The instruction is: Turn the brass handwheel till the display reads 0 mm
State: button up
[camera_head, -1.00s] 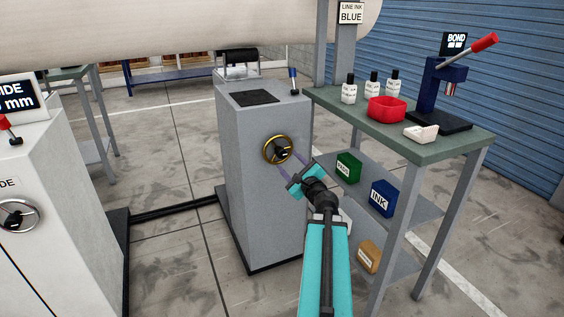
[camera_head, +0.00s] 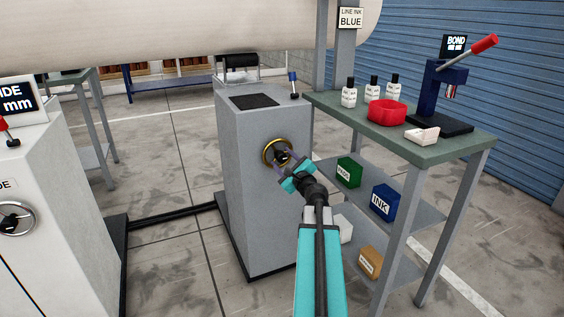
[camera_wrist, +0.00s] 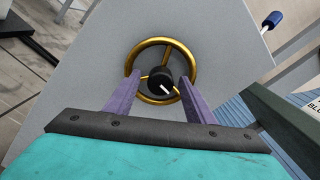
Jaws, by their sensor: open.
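The brass handwheel (camera_head: 268,146) is mounted on the front of a grey cabinet (camera_head: 262,220). In the wrist view the wheel (camera_wrist: 167,45) shows as a gold ring with spokes and a black hub knob (camera_wrist: 161,82) bearing a white mark. My gripper (camera_head: 284,157) is open in front of the wheel. In the wrist view its two purple fingers (camera_wrist: 160,88) reach to either side of the hub, over the lower part of the ring; I cannot tell whether they touch it. A display (camera_head: 18,98) at the left edge is cut off, showing "IDE" and "mm"; its number is not readable.
A green-topped bench (camera_head: 440,150) stands right of the cabinet, holding white bottles (camera_head: 371,90), a red tray (camera_head: 387,112) and a blue press (camera_head: 438,95). Its shelf carries several boxes. A blue-handled lever (camera_head: 293,84) rises from the cabinet top.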

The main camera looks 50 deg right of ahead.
jog(key=c, duration=1)
jog(key=shift+s+a, duration=0.1)
jog(key=shift+a, duration=0.2)
jog(key=shift+c, duration=0.3)
jog(key=shift+d, duration=0.2)
jog(key=shift+f+n+b, duration=0.1)
jog(key=shift+n+b, duration=0.2)
jog(key=shift+b, duration=0.05)
